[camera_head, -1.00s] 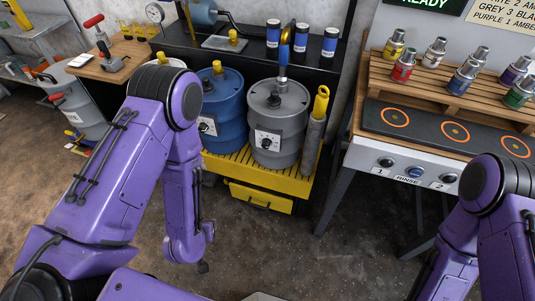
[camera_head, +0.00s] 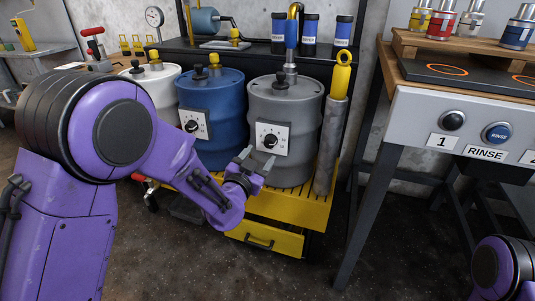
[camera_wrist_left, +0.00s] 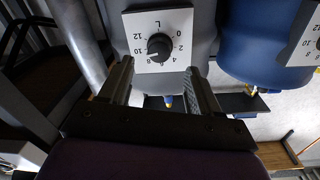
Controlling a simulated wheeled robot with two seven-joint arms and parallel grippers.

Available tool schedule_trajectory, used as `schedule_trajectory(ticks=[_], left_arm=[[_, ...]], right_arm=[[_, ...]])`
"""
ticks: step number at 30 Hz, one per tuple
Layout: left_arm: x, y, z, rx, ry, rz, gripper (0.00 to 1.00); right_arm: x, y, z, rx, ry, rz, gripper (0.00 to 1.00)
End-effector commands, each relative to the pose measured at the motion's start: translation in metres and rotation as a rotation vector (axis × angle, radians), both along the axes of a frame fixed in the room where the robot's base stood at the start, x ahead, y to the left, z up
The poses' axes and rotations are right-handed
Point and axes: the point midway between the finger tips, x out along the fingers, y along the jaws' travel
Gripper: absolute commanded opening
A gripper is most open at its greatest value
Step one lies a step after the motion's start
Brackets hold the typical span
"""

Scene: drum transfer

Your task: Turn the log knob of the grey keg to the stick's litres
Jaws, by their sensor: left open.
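The grey keg (camera_head: 285,105) stands on a yellow slatted platform. Its log knob (camera_head: 270,141) is a black round knob on a white plate facing me. In the left wrist view the knob (camera_wrist_left: 160,47) shows upside down, ringed by numbers from 0 to 12 and an L; a pale mark on it seems near 8 to 10. My left gripper (camera_head: 256,165) is open and empty, just in front of and below the knob, apart from it. In the left wrist view its fingers (camera_wrist_left: 160,82) straddle the space below the plate. A yellow-handled stick (camera_head: 342,76) stands in a grey tube beside the keg; no reading shows.
A blue keg (camera_head: 212,100) with a similar dial stands left of the grey one, a white keg (camera_head: 160,92) beyond it. A rinse bench (camera_head: 455,110) is at the right. A yellow drawer (camera_head: 265,238) is below. Open floor lies in front.

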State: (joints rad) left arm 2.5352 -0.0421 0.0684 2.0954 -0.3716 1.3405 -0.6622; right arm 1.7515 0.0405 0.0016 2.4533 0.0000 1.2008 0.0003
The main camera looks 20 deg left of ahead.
Motion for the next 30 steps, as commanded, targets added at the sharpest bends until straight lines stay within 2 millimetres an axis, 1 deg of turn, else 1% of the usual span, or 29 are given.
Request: schedule_trajectory(ticks=[1, 3, 6, 9, 13, 19, 20, 21, 23, 24, 25, 30], left_arm=[[0.012, 0.0, -0.003, -0.003, -0.001, 0.002, 0.62], [0.028, -0.001, -0.004, -0.004, 0.0, 0.002, 0.62], [0.047, -0.003, -0.003, -0.004, 0.001, 0.002, 0.62], [0.06, -0.004, -0.003, -0.004, 0.002, 0.001, 0.62], [0.068, -0.004, -0.002, -0.003, 0.003, 0.001, 0.62], [0.068, -0.005, -0.001, -0.003, 0.004, 0.001, 0.62], [0.068, -0.005, -0.001, -0.003, 0.004, 0.001, 0.59], [0.068, -0.005, -0.001, -0.003, 0.004, 0.001, 0.46], [0.068, -0.005, -0.001, -0.003, 0.004, 0.001, 0.27], [0.068, -0.005, -0.001, -0.003, 0.004, 0.001, 0.14], [0.068, -0.005, -0.001, -0.003, 0.004, 0.001, 0.06], [0.068, -0.005, -0.001, -0.006, 0.004, 0.001, 0.06]], right_arm=[[0.0, 0.0, -0.005, 0.001, 0.001, -0.001, 0.43], [0.0, 0.0, -0.008, 0.001, 0.001, -0.001, 0.43], [-0.001, 0.001, -0.012, 0.001, 0.001, -0.001, 0.43], [-0.001, 0.001, -0.014, 0.002, 0.002, -0.002, 0.43], [-0.001, 0.001, -0.015, 0.002, 0.002, -0.002, 0.43], [-0.001, 0.001, -0.014, 0.002, 0.002, -0.002, 0.43], [-0.001, 0.001, -0.014, 0.002, 0.002, -0.002, 0.43], [-0.001, 0.001, -0.014, 0.002, 0.002, -0.002, 0.43], [-0.001, 0.001, -0.014, 0.002, 0.002, -0.002, 0.43], [-0.001, 0.001, -0.014, 0.002, 0.002, -0.002, 0.43], [-0.001, 0.001, -0.014, 0.002, 0.002, -0.002, 0.43], [-0.001, 0.001, -0.014, 0.002, 0.002, -0.002, 0.43]])
